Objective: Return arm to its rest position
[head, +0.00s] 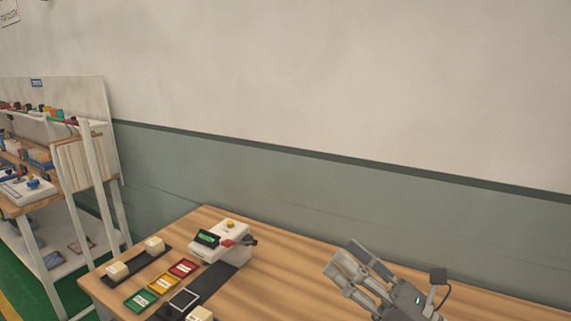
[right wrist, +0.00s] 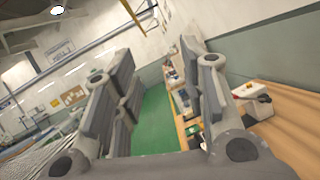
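My right gripper (head: 347,260) is in the head view at the lower right, raised over the wooden table (head: 290,280). In the right wrist view its two fingers (right wrist: 155,70) stand apart with nothing between them, so it is open and empty. It is to the right of a white device (head: 222,240) with a yellow button and a dark display, and apart from it. My left gripper is in neither view.
Red, yellow and green cards (head: 163,283) lie left of the device, near black strips and small cream blocks (head: 117,270). A stocked shelf rack (head: 85,165) stands at the left. The table right of the device looks clear. A wall (head: 330,180) runs behind.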

